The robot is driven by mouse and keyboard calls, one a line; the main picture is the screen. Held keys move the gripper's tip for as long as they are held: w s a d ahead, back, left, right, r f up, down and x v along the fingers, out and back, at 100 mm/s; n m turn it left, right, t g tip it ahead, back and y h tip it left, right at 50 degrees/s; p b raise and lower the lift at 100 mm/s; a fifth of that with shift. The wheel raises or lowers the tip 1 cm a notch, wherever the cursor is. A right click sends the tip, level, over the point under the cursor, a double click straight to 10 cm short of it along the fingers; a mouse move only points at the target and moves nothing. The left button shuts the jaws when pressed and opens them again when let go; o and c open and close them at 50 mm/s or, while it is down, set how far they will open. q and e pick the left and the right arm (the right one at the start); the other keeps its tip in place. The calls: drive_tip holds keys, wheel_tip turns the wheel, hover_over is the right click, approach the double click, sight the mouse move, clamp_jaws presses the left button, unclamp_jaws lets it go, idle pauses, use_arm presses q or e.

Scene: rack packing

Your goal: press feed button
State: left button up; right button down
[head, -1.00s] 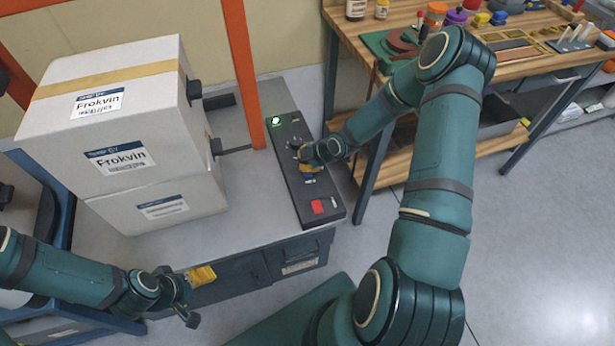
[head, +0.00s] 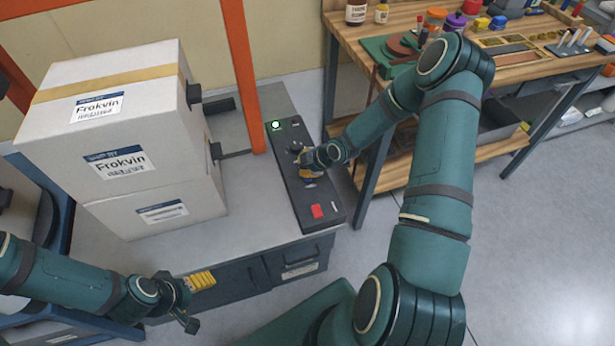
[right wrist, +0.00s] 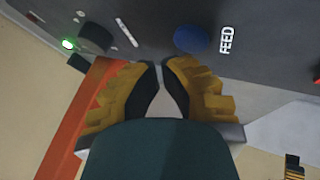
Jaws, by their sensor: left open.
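The blue feed button (right wrist: 190,39) sits on the dark control panel (right wrist: 270,55), beside the white FEED label (right wrist: 227,40). In the head view the long panel (head: 287,190) lies on the right side of the grey bench, and my right gripper hides the blue button. My right gripper (head: 309,181) is low over the middle of the panel. In the right wrist view its fingertips (right wrist: 160,64) come together with nothing between them, just below and left of the button in the picture; contact cannot be told. My left gripper (head: 198,303) is open and empty in front of the bench.
The panel also carries a green light (head: 276,125), a black knob (head: 295,146) and a red button (head: 317,211). An orange post (head: 243,75) and stacked white boxes (head: 120,150) stand left of it. A cluttered wooden table (head: 350,32) stands at the right.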

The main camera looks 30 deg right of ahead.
drive_tip(key=shift+f, duration=0.2)
idle(0.4)
drive_tip(key=shift+f+b, duration=0.25)
drive_tip(key=shift+b, duration=0.2)
drive_tip(key=shift+f+b, duration=0.4)
drive_tip(key=shift+f, duration=0.05)
idle(0.5)
drive_tip(key=shift+r, duration=0.15)
drive_tip(key=shift+r+p, duration=0.5)
drive_tip(key=shift+r, duration=0.25)
drive_tip(key=shift+r+p, duration=1.8)
drive_tip(key=shift+r, duration=0.75)
drive_tip(key=shift+f, duration=0.1)
